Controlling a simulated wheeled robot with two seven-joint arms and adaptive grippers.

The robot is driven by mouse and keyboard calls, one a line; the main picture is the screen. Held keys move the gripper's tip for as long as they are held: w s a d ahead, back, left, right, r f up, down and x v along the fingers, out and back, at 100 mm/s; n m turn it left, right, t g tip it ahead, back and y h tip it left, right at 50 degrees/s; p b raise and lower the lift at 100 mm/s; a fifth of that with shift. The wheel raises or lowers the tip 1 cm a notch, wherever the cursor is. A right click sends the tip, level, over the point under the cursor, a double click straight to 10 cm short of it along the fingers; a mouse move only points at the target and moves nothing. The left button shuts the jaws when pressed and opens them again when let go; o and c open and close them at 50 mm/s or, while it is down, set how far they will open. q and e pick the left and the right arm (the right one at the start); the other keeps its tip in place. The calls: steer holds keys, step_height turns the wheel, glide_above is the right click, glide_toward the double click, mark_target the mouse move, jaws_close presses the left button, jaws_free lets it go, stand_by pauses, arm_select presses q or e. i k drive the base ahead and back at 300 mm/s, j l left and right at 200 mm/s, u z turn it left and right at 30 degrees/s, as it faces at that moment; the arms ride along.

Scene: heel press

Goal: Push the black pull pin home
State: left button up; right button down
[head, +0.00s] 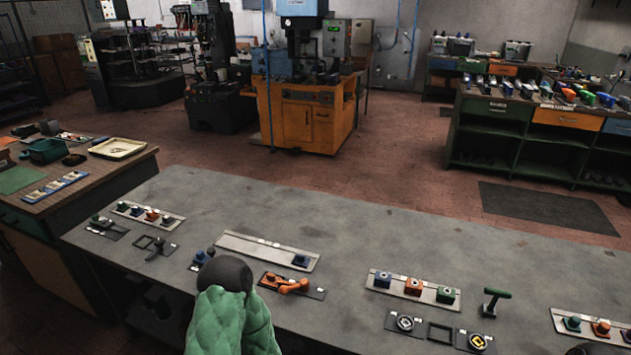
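A small black T-shaped handle (156,246), which looks like the black pull pin, stands at the left part of the grey bench, beside a flat black square frame. It is too small to tell how deep it sits. A green-sleeved arm of mine rises at the bottom, left of centre, with a dark rounded joint on top. No gripper fingers show, so neither gripper can be seen. The arm covers part of the bench's front.
The grey bench (390,240) holds strips of coloured knobs, an orange lever (289,285), a green T-handle (494,300) and round black-and-yellow fittings. A wooden side table (120,170) stands at left. The bench's middle back is bare.

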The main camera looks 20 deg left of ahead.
mark_target(211, 251)
steer(key=u, duration=1.5)
steer(key=i+j+u, duration=0.1)
steer(key=j, duration=0.15)
